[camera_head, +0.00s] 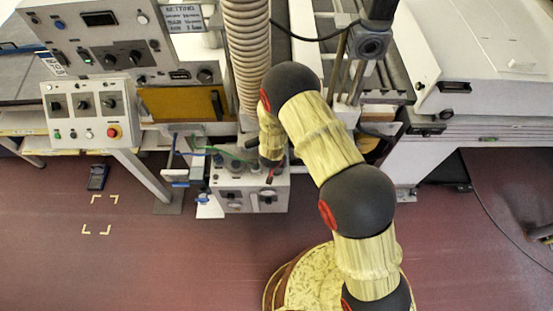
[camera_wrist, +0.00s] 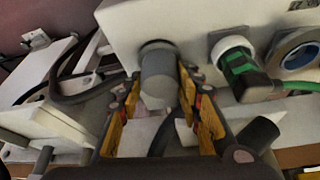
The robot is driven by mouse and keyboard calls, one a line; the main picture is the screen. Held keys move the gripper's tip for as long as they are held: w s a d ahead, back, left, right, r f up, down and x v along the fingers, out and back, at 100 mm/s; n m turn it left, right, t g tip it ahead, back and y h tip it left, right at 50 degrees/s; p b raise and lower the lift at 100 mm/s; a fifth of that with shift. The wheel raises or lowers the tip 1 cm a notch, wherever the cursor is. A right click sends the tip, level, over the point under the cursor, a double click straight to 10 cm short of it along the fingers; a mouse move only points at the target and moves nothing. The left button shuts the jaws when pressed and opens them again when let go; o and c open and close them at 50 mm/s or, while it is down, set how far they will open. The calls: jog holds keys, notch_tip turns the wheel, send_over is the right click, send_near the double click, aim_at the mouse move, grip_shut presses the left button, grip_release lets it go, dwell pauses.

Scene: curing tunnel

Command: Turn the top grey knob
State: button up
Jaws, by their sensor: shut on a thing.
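In the wrist view, a grey cylindrical knob (camera_wrist: 158,78) sticks out from the pale face of a box (camera_wrist: 205,20). My gripper (camera_wrist: 160,98) has its two yellow-padded fingers on either side of the knob, shut on it. In the head view, the small white control box (camera_head: 238,204) stands low at the centre, with dials on its front. My gripper (camera_head: 270,170) reaches down to the top of this box. My arm and gripper hide part of the box there, and I cannot make out the knob in this view.
A green plug (camera_wrist: 238,68) with a green cable sits right of the knob, then a round ringed socket (camera_wrist: 298,52). A ribbed hose (camera_head: 247,50) hangs behind the box. A switch panel (camera_head: 88,108) is at left. The red floor in front is mostly clear.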

jog(key=shift+r+m+h+p, duration=0.1)
jog(key=shift+m+h+p, duration=0.3)
jog(key=shift+m+p, duration=0.85)
jog(key=shift+p, duration=0.5)
jog(key=o, duration=1.2)
jog(key=shift+c, duration=0.2)
jog(key=v, duration=1.1)
jog(key=shift+a+r, duration=0.15)
jog(key=shift+r, duration=0.25)
jog(key=shift+s, duration=0.15)
